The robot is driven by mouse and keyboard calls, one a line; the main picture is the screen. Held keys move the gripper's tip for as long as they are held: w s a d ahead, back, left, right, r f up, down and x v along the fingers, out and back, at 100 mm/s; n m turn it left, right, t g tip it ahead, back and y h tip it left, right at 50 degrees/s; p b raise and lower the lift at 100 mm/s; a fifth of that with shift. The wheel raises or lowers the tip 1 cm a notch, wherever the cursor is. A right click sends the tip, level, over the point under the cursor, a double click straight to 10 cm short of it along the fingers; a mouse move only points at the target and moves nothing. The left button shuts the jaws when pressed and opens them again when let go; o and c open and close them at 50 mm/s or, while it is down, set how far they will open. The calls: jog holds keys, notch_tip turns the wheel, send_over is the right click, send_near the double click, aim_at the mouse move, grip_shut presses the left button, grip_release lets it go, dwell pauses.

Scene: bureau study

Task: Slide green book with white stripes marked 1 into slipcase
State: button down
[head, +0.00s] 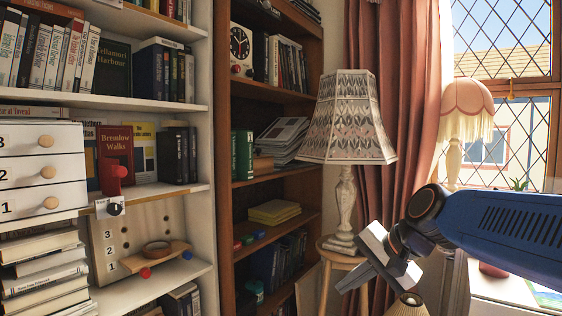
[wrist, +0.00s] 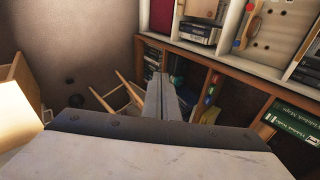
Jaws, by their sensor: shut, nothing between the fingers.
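My gripper (head: 347,283) is at the lower right of the head view, in front of the round stool with the lamp. Its fingers also show in the wrist view (wrist: 162,92), shut together with nothing between them. Green books (head: 242,155) stand upright on a middle shelf of the brown bookcase, to the left of and well beyond my gripper. Dark green spines with white lettering also show at the wrist view's lower right (wrist: 293,124). I cannot pick out a slipcase for certain.
A patterned lamp (head: 347,118) stands on a wooden stool (head: 345,247) near my gripper. The white bookcase at left holds drawers (head: 40,170) and a pegboard (head: 150,225). Yellow books (head: 273,212) lie in the brown bookcase. A pink lamp (head: 466,112) is by the window.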

jog(key=w+a+r+m+t+y, duration=0.1)
jog(key=w+a+r+m+y, duration=0.3)
jog(key=w+r, duration=0.55)
jog(key=w+a+r+m+t+y, duration=0.1)
jog(key=w+a+r+m, duration=0.45)
jog(key=w, duration=0.65)
jog(key=m+t+y, duration=0.3)
jog(key=m+y, duration=0.1)
jog(key=m, duration=0.3)
send_near(250, 157)
jog(key=shift+x, duration=1.25)
jog(key=shift+x, duration=4.5)
